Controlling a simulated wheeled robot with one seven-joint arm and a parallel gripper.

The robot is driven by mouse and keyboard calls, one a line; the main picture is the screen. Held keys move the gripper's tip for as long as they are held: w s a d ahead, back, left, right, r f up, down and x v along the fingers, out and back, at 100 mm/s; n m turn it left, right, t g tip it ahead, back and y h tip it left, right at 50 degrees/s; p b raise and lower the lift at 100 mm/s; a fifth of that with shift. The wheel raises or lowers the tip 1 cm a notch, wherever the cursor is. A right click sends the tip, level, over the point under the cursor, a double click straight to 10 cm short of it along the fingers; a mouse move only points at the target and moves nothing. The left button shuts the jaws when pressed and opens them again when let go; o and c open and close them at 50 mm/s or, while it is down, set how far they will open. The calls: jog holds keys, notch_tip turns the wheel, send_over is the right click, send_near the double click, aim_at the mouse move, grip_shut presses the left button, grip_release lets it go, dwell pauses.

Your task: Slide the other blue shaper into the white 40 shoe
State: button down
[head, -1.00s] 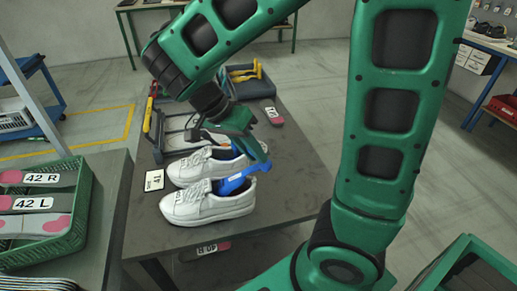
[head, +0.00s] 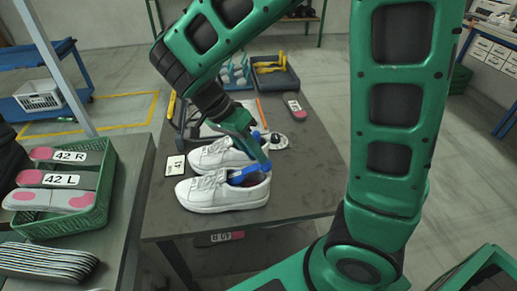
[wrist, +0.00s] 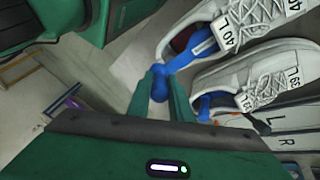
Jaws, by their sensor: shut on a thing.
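Two white shoes stand side by side on the dark table. The nearer white shoe (head: 215,195) has a blue shaper (head: 246,174) in its opening. In the wrist view my gripper (wrist: 160,82) is shut on the rounded end of this blue shaper (wrist: 186,60). Its other end lies inside the opening of the white shoe marked 40 L (wrist: 224,36). In the head view my gripper (head: 266,160) is at the heel end of the shoes.
A small label card (head: 175,165) lies left of the shoes. A blue-grey tray (head: 277,78) with yellow items stands at the table's far end. A green crate (head: 95,215) with insoles marked 42 is on the left.

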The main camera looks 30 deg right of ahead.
aim_at(258, 167)
jog(key=shift+w+a+f+y, duration=0.1)
jog(key=shift+a+f+y, duration=0.25)
jog(key=shift+f, duration=0.35)
jog(key=shift+s+d+f+t+y, duration=0.1)
jog(key=shift+d+f+t+y, duration=0.25)
jog(key=shift+f+y, duration=0.5)
jog(key=shift+s+d+f+t+y, duration=0.15)
jog(key=shift+d+f+t+y, duration=0.25)
jog(key=shift+f, duration=0.75)
jog(key=shift+s+d+f+t+y, duration=0.15)
jog(key=shift+f+t+y, duration=0.1)
jog(key=shift+f+y, duration=0.65)
jog(key=shift+f, duration=0.15)
jog(key=c, duration=1.5)
grip_release()
jog(key=shift+r, duration=1.55)
